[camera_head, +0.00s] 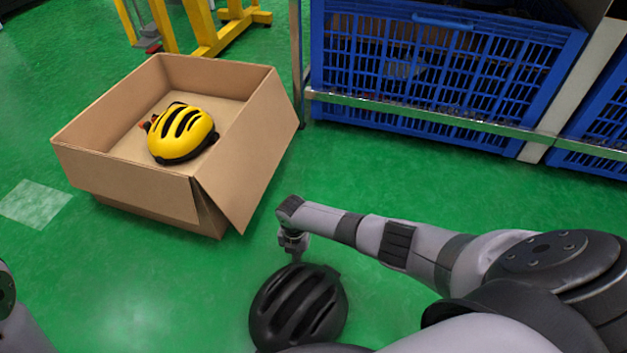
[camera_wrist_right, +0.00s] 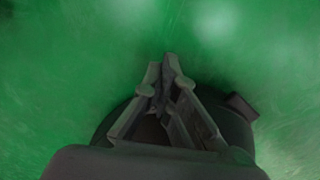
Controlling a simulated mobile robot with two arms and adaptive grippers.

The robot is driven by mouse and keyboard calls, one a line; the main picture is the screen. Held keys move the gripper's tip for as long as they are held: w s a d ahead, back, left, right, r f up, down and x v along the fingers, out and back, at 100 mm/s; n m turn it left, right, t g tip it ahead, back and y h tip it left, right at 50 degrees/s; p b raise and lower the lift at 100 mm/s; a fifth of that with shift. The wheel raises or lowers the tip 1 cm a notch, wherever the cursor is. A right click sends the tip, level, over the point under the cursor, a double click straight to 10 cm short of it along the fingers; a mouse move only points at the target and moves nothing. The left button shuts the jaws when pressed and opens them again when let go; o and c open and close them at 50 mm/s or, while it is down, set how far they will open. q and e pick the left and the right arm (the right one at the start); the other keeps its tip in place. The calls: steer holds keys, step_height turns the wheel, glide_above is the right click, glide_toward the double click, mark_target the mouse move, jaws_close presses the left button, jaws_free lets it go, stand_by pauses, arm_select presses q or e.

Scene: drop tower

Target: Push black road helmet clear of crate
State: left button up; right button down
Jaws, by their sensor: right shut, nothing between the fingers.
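The black road helmet (camera_head: 297,308) lies on the green floor in front of the cardboard crate (camera_head: 150,190), apart from it. My right gripper (camera_head: 293,246) is shut and empty, pointing down at the helmet's far edge, on the side towards the crate. In the right wrist view the shut fingers (camera_wrist_right: 165,85) cover part of the dark helmet (camera_wrist_right: 236,128). I cannot tell whether they touch it. The left gripper is out of view.
A yellow helmet (camera_head: 181,133) sits inside the open crate. Blue plastic bins (camera_head: 440,70) stand on a rack at the back right. A yellow metal frame (camera_head: 205,35) stands behind the crate. Green floor is clear left of the black helmet.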

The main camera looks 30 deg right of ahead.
step_height(320, 180, up, 12)
stand_by(0.5)
steer(key=shift+f, duration=0.1)
